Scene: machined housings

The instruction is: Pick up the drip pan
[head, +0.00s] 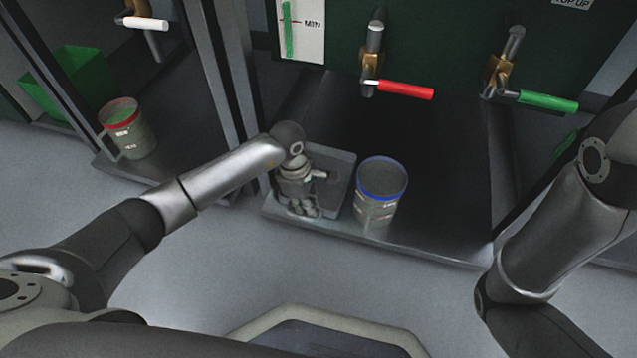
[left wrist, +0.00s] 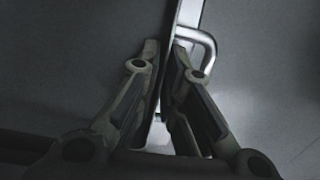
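The drip pan (head: 343,166) is a shallow grey square tray on the dark metal shelf, left of the blue-rimmed container. My left gripper (head: 304,210) points down at its front left part and hides some of it. In the left wrist view, the pan's thin bright wall (left wrist: 187,18) runs between the two fingertips of the left gripper (left wrist: 165,50). The fingers are nearly together, with the wall between them. A bent metal handle (left wrist: 208,45) sticks out beside the right fingertip. The pan appears level on the shelf. My right gripper is outside the view.
A blue-rimmed container (head: 380,190) stands close to the pan's right side. Taps with a red handle (head: 405,90) and a green handle (head: 547,101) hang above the shelf (head: 445,210). At left stand a red-rimmed jug (head: 125,130) and a green bin (head: 75,75).

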